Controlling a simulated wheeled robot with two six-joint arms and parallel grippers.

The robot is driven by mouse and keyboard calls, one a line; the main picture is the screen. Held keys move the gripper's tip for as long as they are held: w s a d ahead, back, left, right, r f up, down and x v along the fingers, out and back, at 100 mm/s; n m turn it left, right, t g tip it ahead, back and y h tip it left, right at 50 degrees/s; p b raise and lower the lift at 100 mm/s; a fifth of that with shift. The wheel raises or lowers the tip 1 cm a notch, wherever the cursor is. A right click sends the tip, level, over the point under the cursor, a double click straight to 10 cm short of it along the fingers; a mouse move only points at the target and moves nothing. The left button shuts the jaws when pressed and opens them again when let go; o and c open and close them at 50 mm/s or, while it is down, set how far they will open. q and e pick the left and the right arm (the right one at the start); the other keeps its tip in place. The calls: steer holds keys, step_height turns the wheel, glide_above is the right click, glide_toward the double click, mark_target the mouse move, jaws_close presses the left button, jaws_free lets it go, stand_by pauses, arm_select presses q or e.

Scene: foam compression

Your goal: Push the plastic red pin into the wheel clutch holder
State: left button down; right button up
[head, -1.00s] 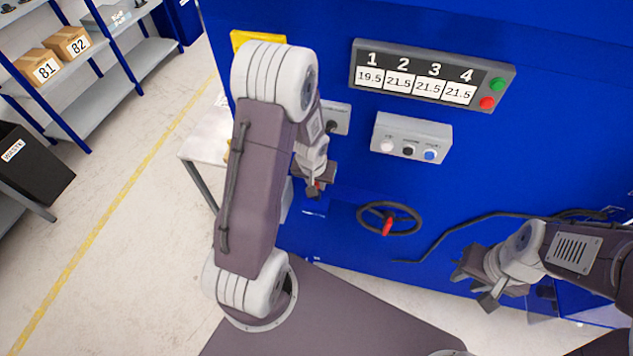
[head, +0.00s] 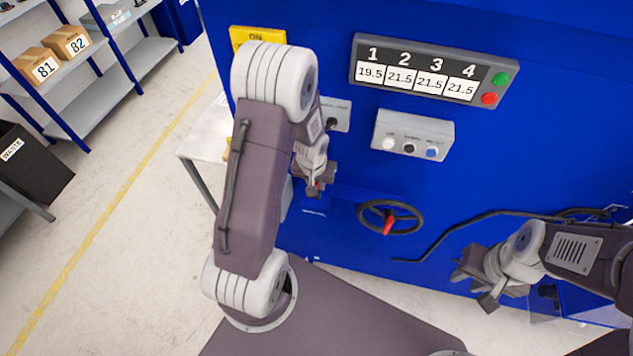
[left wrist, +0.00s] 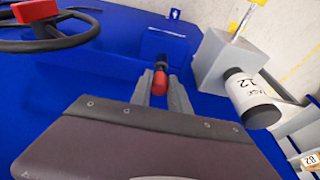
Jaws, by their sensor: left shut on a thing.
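A red pin (left wrist: 160,83) with a dark part at its far end shows between the fingers of my left gripper (left wrist: 165,93) in the left wrist view. My left gripper (head: 316,187) is shut on it, in front of the blue machine; only a little red (head: 312,184) shows in the head view. The black handwheel (head: 408,218) with a red part (head: 388,226) is on the machine to the right of that gripper. I cannot tell which part is the clutch holder. My right gripper (head: 474,289) is open and empty, low at the right.
A panel with numbered displays (head: 430,75) and a grey button box (head: 412,136) are on the machine above the wheel. A black cable (head: 450,233) runs right of the wheel. A grey box with a labelled cylinder (left wrist: 250,97) is right of my left gripper in the left wrist view.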

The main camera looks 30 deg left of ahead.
arm_select(q)
steer(key=shift+f+b, duration=1)
steer(key=c, duration=1.2)
jaws_free()
steer(key=shift+o, duration=0.2)
steer(key=shift+r+p, duration=2.9)
steer(key=shift+r, duration=0.15)
